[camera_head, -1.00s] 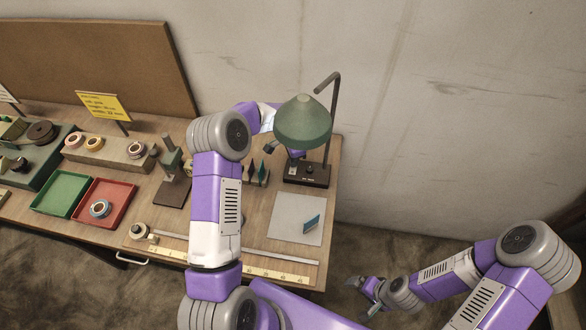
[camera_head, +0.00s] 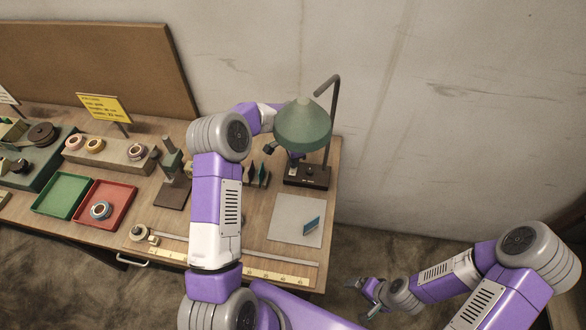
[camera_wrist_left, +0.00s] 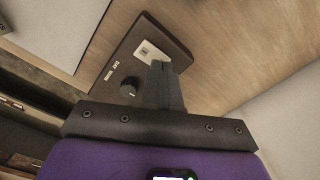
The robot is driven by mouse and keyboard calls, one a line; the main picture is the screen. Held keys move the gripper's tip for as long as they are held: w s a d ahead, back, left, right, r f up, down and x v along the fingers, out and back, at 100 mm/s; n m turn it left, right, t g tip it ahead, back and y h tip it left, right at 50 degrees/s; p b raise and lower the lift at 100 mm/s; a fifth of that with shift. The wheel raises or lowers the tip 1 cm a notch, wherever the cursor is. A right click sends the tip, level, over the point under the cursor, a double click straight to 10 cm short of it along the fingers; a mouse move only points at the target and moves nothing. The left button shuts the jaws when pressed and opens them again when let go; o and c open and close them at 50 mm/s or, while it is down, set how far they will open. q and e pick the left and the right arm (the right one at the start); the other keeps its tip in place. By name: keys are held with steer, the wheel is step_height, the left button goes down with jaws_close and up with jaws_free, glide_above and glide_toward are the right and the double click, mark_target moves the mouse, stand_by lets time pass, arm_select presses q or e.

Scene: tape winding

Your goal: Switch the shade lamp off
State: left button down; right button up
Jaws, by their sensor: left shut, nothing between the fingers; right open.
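The shade lamp (camera_head: 303,127) stands at the right end of the table, with a green shade on a dark bent post. Its dark base (camera_head: 318,178) also shows in the left wrist view (camera_wrist_left: 153,38), with a pale switch plate (camera_wrist_left: 146,50), a round black knob (camera_wrist_left: 130,86) and a small label. My left gripper (camera_wrist_left: 161,66) is shut and empty. Its fingertips are over the base beside the switch plate and hide part of it; contact cannot be told. In the head view the shade partly hides this gripper. My right gripper (camera_head: 364,291) is open, low and away from the table.
A pale mat (camera_head: 290,215) with a small blue piece lies in front of the lamp. Dark upright pieces (camera_head: 258,174) and a stand (camera_head: 172,185) are left of it. Green (camera_head: 50,205) and red (camera_head: 122,208) trays are farther left. A wall is behind.

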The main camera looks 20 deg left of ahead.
arm_select(q)
steer(key=shift+r+p, duration=1.6)
steer(key=shift+r, duration=1.2)
